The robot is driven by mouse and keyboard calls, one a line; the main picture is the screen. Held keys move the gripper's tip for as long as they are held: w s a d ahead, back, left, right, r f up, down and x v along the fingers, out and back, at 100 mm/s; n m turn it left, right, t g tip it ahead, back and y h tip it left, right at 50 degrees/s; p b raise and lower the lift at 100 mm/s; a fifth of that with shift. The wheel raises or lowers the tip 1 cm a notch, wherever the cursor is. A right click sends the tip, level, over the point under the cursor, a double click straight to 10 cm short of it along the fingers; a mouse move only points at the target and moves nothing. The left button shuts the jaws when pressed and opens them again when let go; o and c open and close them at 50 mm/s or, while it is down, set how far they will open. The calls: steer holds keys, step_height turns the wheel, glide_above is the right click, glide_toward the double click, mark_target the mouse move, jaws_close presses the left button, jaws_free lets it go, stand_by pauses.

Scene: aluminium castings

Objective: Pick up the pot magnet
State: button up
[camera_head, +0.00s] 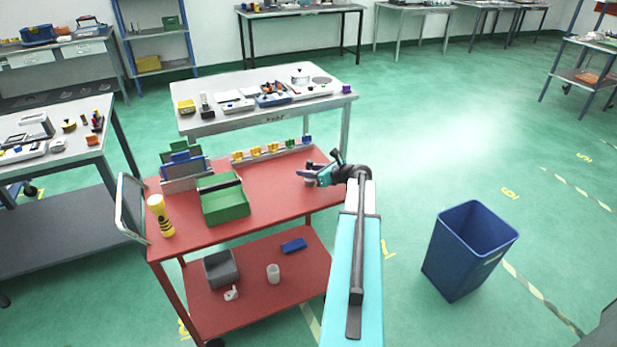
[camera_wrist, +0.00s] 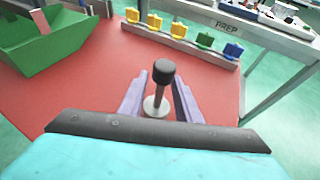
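The likely pot magnet (camera_wrist: 164,73) shows in the wrist view as a black knob on a thin metal stem with a round pale base. It stands upright on the red cart top (camera_wrist: 85,95). My gripper (camera_wrist: 160,92) is low over the cart with one finger on each side of the stem. The fingers are apart, and a gap shows between each finger and the stem. In the head view my gripper (camera_head: 311,173) is over the right end of the red top, and I cannot make out the magnet there.
A green bin (camera_head: 224,205) and a yellow-black flashlight (camera_head: 160,216) stand to the left on the cart. A rail with yellow, green and blue clips (camera_head: 272,151) runs along the back edge. A blue waste bin (camera_head: 467,250) stands on the floor at right.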

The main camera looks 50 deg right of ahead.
steer(key=shift+p+x, duration=0.3)
steer(key=shift+x, duration=1.2)
jaws_close()
